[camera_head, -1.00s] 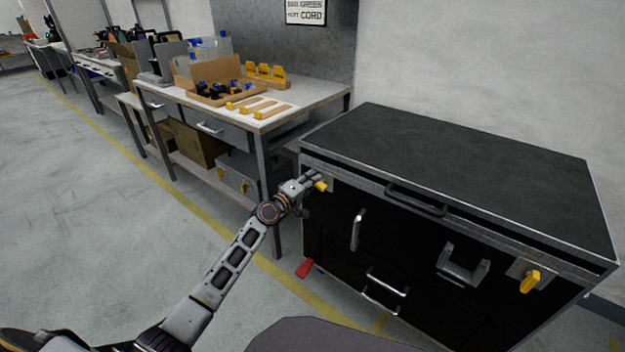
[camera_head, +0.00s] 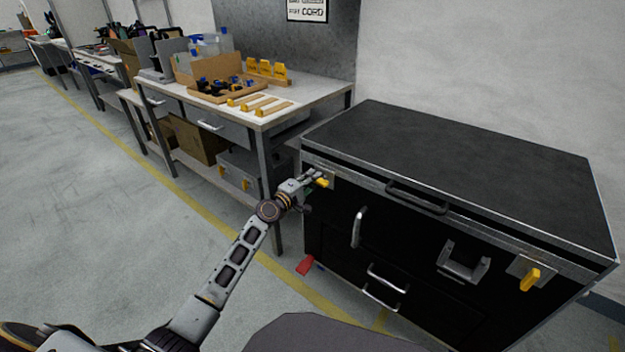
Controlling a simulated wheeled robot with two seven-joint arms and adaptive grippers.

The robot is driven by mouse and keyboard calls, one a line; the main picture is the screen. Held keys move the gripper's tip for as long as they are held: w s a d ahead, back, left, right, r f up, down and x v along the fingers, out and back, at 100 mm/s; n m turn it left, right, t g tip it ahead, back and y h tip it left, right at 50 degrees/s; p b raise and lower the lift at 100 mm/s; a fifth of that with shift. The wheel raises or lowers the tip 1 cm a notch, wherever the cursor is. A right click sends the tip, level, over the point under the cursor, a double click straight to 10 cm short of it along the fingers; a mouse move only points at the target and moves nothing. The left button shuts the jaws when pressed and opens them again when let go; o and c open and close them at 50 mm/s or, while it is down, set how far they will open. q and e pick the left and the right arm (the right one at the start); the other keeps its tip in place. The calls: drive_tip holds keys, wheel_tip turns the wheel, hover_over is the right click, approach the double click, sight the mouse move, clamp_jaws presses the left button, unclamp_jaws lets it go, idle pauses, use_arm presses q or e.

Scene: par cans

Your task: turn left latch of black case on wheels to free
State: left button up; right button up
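The black case on wheels (camera_head: 450,150) stands at the right, its lid down. Its left latch (camera_head: 322,183) is a small yellow handle at the upper left of the front face, partly hidden by my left gripper (camera_head: 314,179). The visible part of the handle lies near level. My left gripper's fingers are at the latch; I cannot tell whether they are closed on it. The right latch (camera_head: 531,279) is yellow and tilts down to the left on its metal plate. My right gripper is not in view.
The case front carries a lid handle (camera_head: 417,195), silver handles and a metal bracket (camera_head: 463,264). A red pedal-like piece (camera_head: 305,265) sits by the lower left corner. A workbench (camera_head: 322,95) with trays stands behind left. The floor at left is clear.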

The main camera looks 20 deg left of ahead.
use_arm(q)
drive_tip(key=o, duration=0.4)
drive_tip(key=shift+v, duration=6)
